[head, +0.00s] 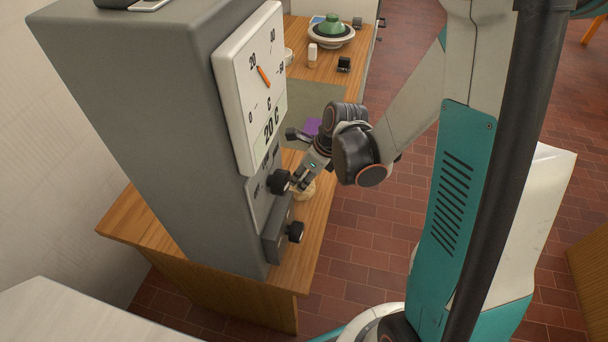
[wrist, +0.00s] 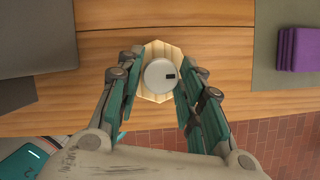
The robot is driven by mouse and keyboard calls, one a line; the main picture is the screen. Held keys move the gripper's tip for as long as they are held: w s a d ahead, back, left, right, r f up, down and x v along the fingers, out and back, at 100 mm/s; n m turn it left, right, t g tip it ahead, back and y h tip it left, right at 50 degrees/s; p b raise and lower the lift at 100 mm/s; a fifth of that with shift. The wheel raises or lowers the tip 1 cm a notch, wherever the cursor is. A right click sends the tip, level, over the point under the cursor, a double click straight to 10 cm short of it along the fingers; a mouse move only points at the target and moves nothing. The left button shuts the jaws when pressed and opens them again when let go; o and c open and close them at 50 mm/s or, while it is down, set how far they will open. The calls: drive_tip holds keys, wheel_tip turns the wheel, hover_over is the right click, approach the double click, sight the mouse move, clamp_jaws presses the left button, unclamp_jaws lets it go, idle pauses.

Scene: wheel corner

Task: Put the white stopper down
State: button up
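In the head view my gripper (head: 303,182) is low beside the grey cabinet, over the pale piece (head: 306,192). The stopper is hidden there.
A purple cloth (head: 312,126) lies on a grey-green mat (head: 320,100) behind. A small white bottle (head: 312,54), a black block and a green-topped dish (head: 331,30) stand farther back.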

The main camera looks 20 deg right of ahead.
drive_tip(key=shift+o, duration=0.6)
drive_tip(key=shift+r, duration=0.15)
drive_tip(key=shift+s+r+p, duration=0.1)
drive_tip(key=shift+r+p, duration=0.25)
drive_tip(key=p+v, duration=0.4)
drive_tip(key=v, duration=0.7)
drive_tip(key=shift+p, duration=0.3)
